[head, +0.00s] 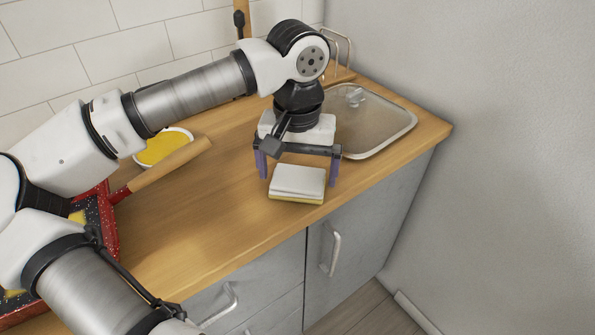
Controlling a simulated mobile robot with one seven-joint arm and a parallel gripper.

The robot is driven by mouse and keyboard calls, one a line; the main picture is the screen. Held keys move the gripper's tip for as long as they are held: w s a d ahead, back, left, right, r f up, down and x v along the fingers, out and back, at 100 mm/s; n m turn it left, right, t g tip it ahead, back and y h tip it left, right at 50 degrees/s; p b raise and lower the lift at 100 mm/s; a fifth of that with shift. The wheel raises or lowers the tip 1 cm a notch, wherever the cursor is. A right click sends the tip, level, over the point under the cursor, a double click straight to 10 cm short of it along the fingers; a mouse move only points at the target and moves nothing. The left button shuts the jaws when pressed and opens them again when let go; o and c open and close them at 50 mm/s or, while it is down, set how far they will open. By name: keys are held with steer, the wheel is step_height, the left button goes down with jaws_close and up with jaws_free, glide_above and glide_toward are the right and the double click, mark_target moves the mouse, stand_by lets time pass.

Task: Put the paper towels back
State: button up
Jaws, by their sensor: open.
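A small flat stack of white sheets with a yellow layer at its bottom edge (297,184) lies on the wooden counter near its front edge; it looks like the paper towels. My gripper (299,179) points down over it, open and empty. One purple-grey finger shows to the left of the stack and one to the right. Whether the fingertips are level with the stack or above it, I cannot tell. A wooden holder with wire loops (341,58) stands at the back right, partly hidden by my arm, and nothing shows in it.
A shallow metal basin or tray (385,128) is on the right, by the grey wall. A yellow-filled bowl (160,148) sits behind a wooden handle (172,170). A red speckled pan (112,222) is at left, partly behind my arm. The counter (205,225) is clear at front centre.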

mark_target(297, 178)
step_height(297, 178, up, 11)
stand_by(0.3)
steer(key=shift+f, duration=0.1)
stand_by(1.2)
